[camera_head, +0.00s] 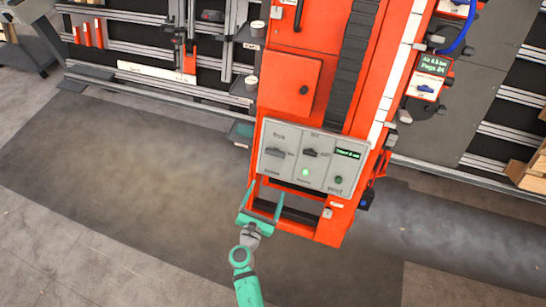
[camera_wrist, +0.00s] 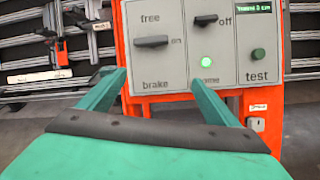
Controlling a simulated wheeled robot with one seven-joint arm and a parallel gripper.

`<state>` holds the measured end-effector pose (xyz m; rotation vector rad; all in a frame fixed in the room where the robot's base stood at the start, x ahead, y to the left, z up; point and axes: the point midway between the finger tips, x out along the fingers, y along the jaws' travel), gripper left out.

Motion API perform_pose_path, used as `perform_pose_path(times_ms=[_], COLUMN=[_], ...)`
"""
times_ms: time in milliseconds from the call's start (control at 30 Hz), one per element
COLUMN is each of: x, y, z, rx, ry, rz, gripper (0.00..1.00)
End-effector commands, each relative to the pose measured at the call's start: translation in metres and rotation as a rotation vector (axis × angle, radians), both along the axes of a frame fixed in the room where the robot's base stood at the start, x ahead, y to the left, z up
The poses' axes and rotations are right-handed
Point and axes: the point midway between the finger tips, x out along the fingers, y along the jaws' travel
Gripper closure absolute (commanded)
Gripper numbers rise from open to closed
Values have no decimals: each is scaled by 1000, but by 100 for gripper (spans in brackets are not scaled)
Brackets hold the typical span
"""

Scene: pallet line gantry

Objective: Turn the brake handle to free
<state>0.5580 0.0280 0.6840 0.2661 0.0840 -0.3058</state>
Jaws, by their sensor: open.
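The brake handle (camera_wrist: 152,41) is a dark grey lever on a light grey panel (camera_wrist: 150,68). It lies about horizontal, pointing at the word "on" to its right, with "free" above and "brake" below. It also shows in the head view (camera_head: 275,152), at the panel's left. My gripper (camera_head: 266,188) is teal, open and empty, in front of and below the panel. In the wrist view my gripper (camera_wrist: 158,78) has its two fingers spread below the handle, apart from it.
Right of the handle are a smaller dark switch (camera_wrist: 206,20) by "off", a lit green lamp (camera_wrist: 207,63) and a green test button (camera_wrist: 258,54). The panel sits on an orange machine column (camera_head: 290,85). The floor to the left (camera_head: 130,170) is clear.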

Motion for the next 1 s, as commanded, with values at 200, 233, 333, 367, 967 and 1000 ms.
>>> perform_pose_path(times_ms=[200,233,333,367,967,1000], x=[37,39,47,49,134,137], y=[8,9,7,7,-22,-23], z=[27,28,31,31,30,31], rx=[-245,-260,-280,-281,-275,-275], ry=[-36,-39,-42,-42,-42,-42], rz=[-5,-5,-8,-8,-7,-7], gripper=[16,16,16,16,16,16])
